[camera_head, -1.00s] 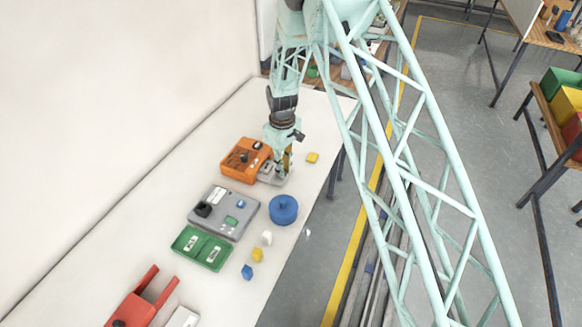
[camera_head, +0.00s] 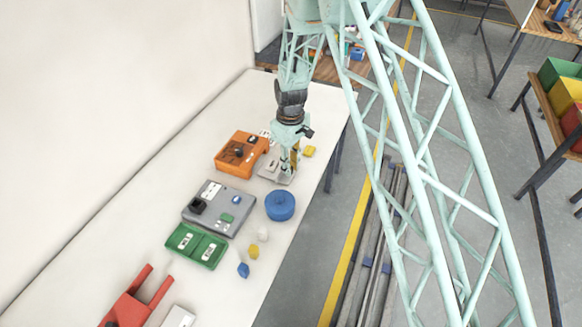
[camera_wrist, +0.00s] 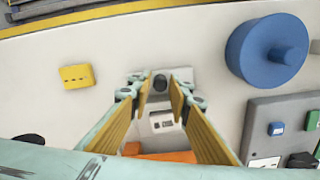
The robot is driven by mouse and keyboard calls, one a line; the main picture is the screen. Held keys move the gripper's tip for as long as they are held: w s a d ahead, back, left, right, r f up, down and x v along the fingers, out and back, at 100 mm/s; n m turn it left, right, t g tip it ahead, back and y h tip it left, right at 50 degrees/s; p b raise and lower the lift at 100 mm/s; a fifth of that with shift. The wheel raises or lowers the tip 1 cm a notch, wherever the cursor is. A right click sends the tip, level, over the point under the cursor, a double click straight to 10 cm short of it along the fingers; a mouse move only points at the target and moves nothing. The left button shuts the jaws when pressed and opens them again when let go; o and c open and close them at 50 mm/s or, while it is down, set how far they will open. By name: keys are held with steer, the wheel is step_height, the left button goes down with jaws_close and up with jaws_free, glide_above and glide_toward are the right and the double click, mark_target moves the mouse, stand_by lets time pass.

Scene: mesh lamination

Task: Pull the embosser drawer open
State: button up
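The embosser is an orange box (camera_head: 240,152) on the white table. Its light grey drawer (camera_head: 268,172) sticks out on the side toward the table's front edge. In the wrist view the drawer (camera_wrist: 160,122) shows a pale recess, and its dark round knob (camera_wrist: 160,82) sits between my two yellow fingertips. The embosser's orange edge (camera_wrist: 160,156) shows low in that view. My gripper (camera_head: 289,168) points down over the drawer's outer end. It also shows in the wrist view (camera_wrist: 161,84), closed around the knob, with the exact contact hard to see.
A yellow block (camera_head: 309,151) lies just beyond my gripper. A blue spool (camera_head: 280,206), a grey unit (camera_head: 218,207) and a green tray (camera_head: 196,246) stand nearer, with small blocks beside them. A red forked piece (camera_head: 135,300) lies at the near end.

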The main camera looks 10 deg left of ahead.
stand_by(0.3)
step_height(320, 180, up, 12)
stand_by(0.8)
stand_by(0.6)
steer(key=s+d+r+m+t+b, duration=0.1)
steer(key=s+d+r, duration=0.2)
steer(key=d+r, duration=0.35)
steer(key=s+d+r+m+b, duration=0.2)
steer(key=s+d+r, duration=0.15)
steer(key=r, duration=0.65)
steer(key=s+d+r+m+t+b, duration=0.1)
steer(key=s+d+r+m+b, duration=0.2)
steer(key=s+d+r, duration=0.8)
steer(key=s+d+m+t+b, duration=0.1)
steer(key=s+d, duration=0.4)
steer(key=s, duration=1.1)
steer(key=s+d+m+t+b, duration=0.1)
steer(key=s+d+m+b, duration=0.3)
steer(key=s, duration=1.1)
steer(key=shift+s+d+r+m+b, duration=0.35)
steer(key=shift+d+m, duration=0.15)
steer(key=shift+d, duration=0.75)
